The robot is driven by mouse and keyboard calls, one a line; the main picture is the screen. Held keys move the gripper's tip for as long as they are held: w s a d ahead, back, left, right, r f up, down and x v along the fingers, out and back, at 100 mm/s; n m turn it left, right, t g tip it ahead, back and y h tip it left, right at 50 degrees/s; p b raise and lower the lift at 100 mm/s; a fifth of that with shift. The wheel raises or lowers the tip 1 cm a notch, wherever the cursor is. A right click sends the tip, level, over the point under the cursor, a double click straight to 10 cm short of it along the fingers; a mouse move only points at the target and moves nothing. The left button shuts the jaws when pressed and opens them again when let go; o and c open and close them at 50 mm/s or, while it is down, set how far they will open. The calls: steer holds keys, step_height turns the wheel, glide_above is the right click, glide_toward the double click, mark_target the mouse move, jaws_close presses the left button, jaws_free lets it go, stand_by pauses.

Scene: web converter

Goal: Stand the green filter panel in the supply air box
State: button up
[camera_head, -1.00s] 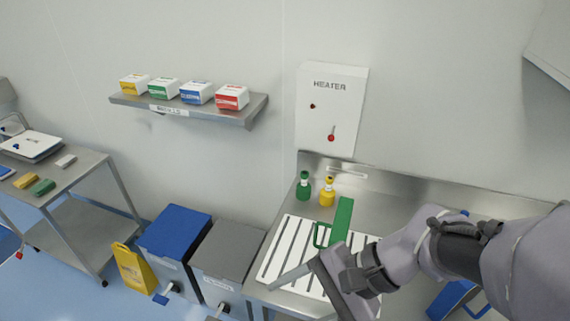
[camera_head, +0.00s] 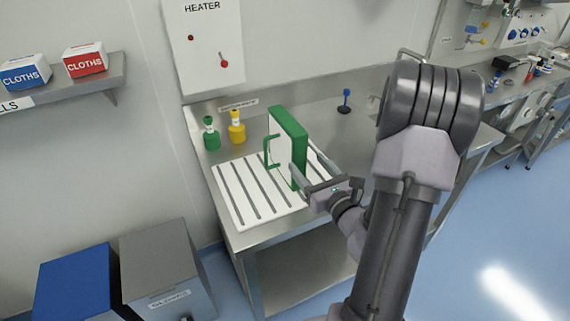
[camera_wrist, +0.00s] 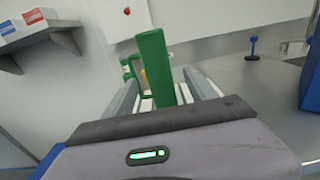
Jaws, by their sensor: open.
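The green filter panel (camera_head: 291,132), a green frame with a pale face and a green loop handle on its left, stands upright in the white slotted rack (camera_head: 232,192) on the steel bench. My gripper (camera_head: 303,160) is open at the panel's near edge, with its jaws pointing toward it. In the wrist view the panel's green edge (camera_wrist: 156,62) shows between the two fingers (camera_wrist: 160,76). I cannot tell whether either finger touches it. I cannot make out the supply air box in these views.
A green bottle (camera_head: 211,138) and a yellow bottle (camera_head: 237,132) stand behind the rack. A blue-topped stand (camera_head: 345,101) is farther right, and a blue object (camera_wrist: 311,75) is at the wrist view's right edge. Grey (camera_head: 165,268) and blue (camera_head: 77,280) bins stand at lower left.

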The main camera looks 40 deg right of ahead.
mark_target(301, 156)
steer(key=x, duration=0.6)
steer(key=shift+w+a+r, duration=0.1)
steer(key=shift+w, duration=0.15)
steer(key=x, duration=0.5)
steer(key=shift+f+b, duration=0.2)
steer(key=shift+b, duration=0.2)
jaws_close()
steer(key=shift+r, duration=0.15)
